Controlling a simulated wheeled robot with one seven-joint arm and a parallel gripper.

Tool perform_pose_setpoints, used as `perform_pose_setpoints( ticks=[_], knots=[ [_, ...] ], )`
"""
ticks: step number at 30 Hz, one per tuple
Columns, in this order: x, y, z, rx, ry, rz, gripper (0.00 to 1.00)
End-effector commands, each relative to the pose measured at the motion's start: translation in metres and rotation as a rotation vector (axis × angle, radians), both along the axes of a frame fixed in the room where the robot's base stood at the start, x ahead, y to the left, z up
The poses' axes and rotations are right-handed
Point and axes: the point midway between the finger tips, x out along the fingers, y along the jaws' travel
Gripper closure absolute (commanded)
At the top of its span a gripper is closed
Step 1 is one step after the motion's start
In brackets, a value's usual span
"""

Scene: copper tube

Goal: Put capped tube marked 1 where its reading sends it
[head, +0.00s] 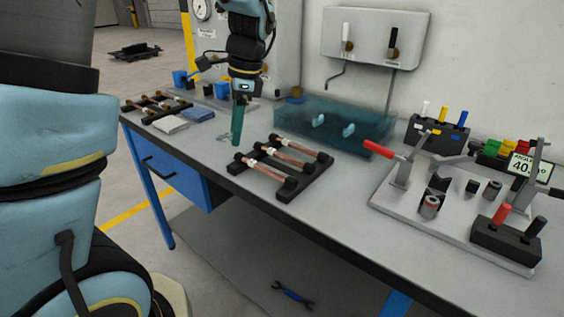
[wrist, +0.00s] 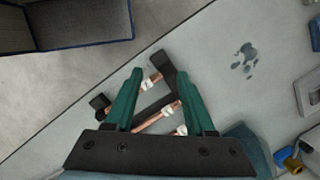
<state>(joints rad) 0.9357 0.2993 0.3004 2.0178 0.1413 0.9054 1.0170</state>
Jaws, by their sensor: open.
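Several copper tubes with pale bands lie across a black rack (head: 318,170) in the middle of the bench. One copper tube (head: 292,157) lies among them. I cannot read any mark, so I cannot tell which is tube 1. My gripper (head: 237,142) points down above the bench, left of this rack, with nothing between its green fingers. In the wrist view the gripper (wrist: 159,74) is open, with the rack (wrist: 168,62) and tubes below it and partly hidden by the fingers and palm.
A second rack of tubes (head: 152,110) lies far left, beside folded cloths (head: 170,124). A clear teal box (head: 335,125) stands behind the middle rack. A grey fixture plate (head: 400,208) with levers fills the right side. A dark wet patch (wrist: 243,60) marks the bench.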

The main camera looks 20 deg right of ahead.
Motion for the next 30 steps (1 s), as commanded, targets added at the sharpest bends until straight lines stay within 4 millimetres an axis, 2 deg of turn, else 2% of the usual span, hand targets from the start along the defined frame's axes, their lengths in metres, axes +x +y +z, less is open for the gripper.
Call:
perform_pose_setpoints(
  ticks=[1, 6, 9, 12, 17, 24, 30],
  knots=[
    [-0.004, -0.026, -0.001, 0.036, 0.009, -0.136, 0.45],
    [-0.021, -0.09, 0.013, 0.165, 0.044, -0.545, 0.45],
    [-0.033, -0.118, 0.02, 0.229, 0.06, -0.717, 0.45],
    [-0.042, -0.135, 0.026, 0.27, 0.07, -0.827, 0.45],
    [-0.046, -0.142, 0.024, 0.297, 0.08, -0.888, 0.45],
    [-0.037, -0.129, -0.009, 0.299, 0.081, -0.888, 0.45],
    [-0.033, -0.124, -0.023, 0.296, 0.08, -0.887, 0.45]
  ],
)
